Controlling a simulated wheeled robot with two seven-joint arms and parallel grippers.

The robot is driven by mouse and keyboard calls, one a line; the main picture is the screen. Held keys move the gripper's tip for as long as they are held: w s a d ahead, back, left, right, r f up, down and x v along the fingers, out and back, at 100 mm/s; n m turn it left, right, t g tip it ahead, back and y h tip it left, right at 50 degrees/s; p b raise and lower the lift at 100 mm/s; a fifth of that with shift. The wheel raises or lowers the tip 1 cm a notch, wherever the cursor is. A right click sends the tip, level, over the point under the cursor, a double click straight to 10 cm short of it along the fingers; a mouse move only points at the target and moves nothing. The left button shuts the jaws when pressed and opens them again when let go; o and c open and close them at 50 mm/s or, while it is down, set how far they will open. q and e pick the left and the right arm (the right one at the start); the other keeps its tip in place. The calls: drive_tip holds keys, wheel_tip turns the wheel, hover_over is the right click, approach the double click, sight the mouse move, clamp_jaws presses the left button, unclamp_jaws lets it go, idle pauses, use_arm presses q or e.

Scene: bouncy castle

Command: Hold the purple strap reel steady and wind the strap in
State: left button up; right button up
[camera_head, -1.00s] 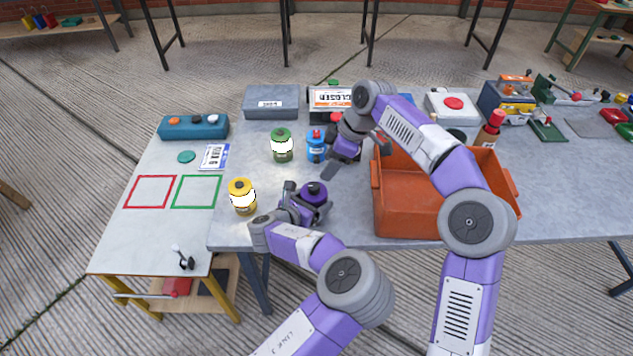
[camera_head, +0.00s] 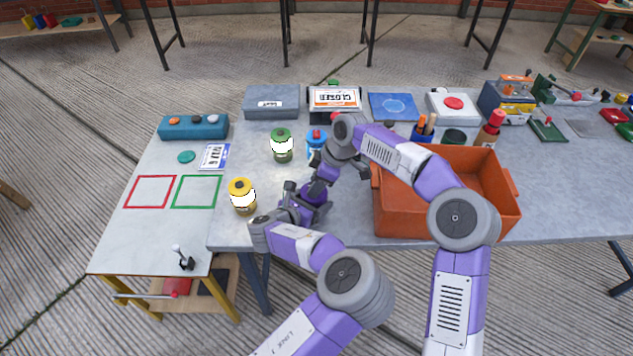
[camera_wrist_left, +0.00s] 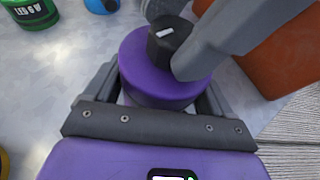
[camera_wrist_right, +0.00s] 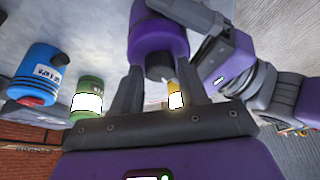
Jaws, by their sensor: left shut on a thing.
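The purple strap reel (camera_head: 316,193) stands near the front edge of the grey table, partly covered by my grippers in the head view. In the left wrist view the purple reel (camera_wrist_left: 150,75) sits between the fingers of my left gripper (camera_wrist_left: 160,92), which is shut on its sides. A black knob (camera_wrist_left: 168,40) with a white mark tops the reel. My right gripper (camera_head: 320,182) is above the reel. In the right wrist view its open fingers (camera_wrist_right: 161,80) stand on either side of the knob (camera_wrist_right: 159,66), with gaps showing. I cannot make out the strap.
A yellow bottle (camera_head: 242,197) stands close left of the reel. A green bottle (camera_head: 281,147) and a blue bottle (camera_head: 316,143) stand behind. An orange crate (camera_head: 405,215) is on the right. Table around the green bottle is clear.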

drive_tip(key=c, duration=0.7)
drive_tip(key=shift+o, duration=0.2)
drive_tip(key=shift+m, duration=0.3)
drive_tip(key=m+t, duration=0.1)
drive_tip(key=m, duration=0.1)
drive_tip(key=m+t+h, duration=0.1)
drive_tip(key=m, duration=0.2)
drive_tip(key=shift+s+a, duration=0.1)
drive_tip(key=shift+s, duration=0.1)
drive_tip(key=m+h, duration=0.1)
drive_tip(key=m, duration=0.2)
drive_tip(key=m+t, duration=0.1)
drive_tip(key=m, duration=0.2)
drive_tip(key=shift+s+a+h, duration=0.1)
drive_tip(key=shift+a+h, duration=0.05)
drive_tip(key=shift+h, duration=0.25)
drive_tip(key=shift+t, duration=0.3)
drive_tip(key=o, duration=1)
drive_tip(key=shift+o, duration=0.2)
